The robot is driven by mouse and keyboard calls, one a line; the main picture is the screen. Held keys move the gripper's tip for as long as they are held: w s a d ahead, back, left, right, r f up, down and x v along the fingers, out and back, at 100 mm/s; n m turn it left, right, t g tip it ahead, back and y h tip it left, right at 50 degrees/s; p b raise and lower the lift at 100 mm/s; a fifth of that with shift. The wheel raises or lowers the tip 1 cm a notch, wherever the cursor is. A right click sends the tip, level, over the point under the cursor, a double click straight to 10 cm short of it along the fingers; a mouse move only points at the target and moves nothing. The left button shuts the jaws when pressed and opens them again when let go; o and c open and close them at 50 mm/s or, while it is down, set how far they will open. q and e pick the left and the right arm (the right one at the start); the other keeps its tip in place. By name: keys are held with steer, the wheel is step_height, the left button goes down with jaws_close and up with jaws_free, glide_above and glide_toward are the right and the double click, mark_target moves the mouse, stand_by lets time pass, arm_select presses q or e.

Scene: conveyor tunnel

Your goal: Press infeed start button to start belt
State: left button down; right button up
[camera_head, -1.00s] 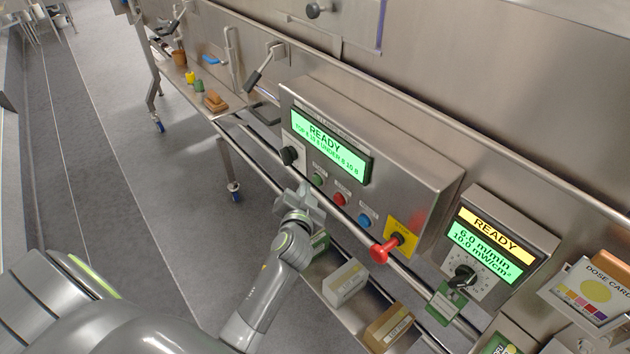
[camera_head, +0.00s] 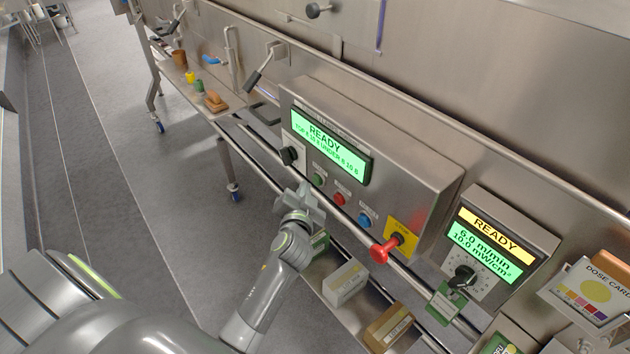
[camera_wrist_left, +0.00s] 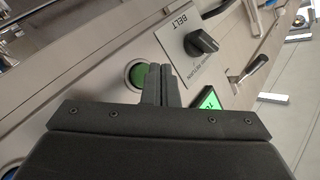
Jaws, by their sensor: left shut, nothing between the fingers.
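The green button (camera_head: 319,180) is on the front of the steel control box (camera_head: 410,186), left of a red button (camera_head: 339,199) and a blue button (camera_head: 364,220). My left gripper (camera_head: 306,193) is just in front of the panel, close to the green button. In the left wrist view the shut, empty fingers (camera_wrist_left: 160,84) stand right beside the green button (camera_wrist_left: 138,76) and partly overlap its edge. Whether they touch it I cannot tell. A black selector knob (camera_wrist_left: 201,43) on a plate marked BELT is beyond the fingers. My right gripper is not in view.
The box's green display (camera_head: 327,146) reads READY. A rail (camera_head: 270,181) runs along the front, with small boxes (camera_head: 345,282) on a shelf below. Open floor lies to the left.

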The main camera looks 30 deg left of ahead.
arm_select(q)
steer(key=shift+w+d, duration=0.2)
steer(key=shift+w, duration=0.25)
steer(key=shift+w+d+b, duration=0.2)
steer(key=shift+w+b, duration=0.25)
steer(key=shift+w, duration=0.05)
stand_by(0.8)
steer(key=shift+s, duration=0.15)
steer(key=shift+s+a+p, duration=0.3)
steer(key=shift+s+a, duration=0.05)
steer(key=shift+s, duration=0.4)
steer(key=shift+s, duration=0.1)
steer(key=shift+s+a+p, duration=0.15)
steer(key=shift+s+a, duration=0.2)
steer(key=shift+s, duration=0.4)
steer(key=shift+s+a+p, duration=0.1)
steer(key=shift+s+a, duration=0.2)
steer(key=shift+s, duration=0.45)
steer(key=shift+s+a+p, duration=0.15)
steer(key=shift+s+a, duration=0.2)
steer(key=shift+s, duration=0.4)
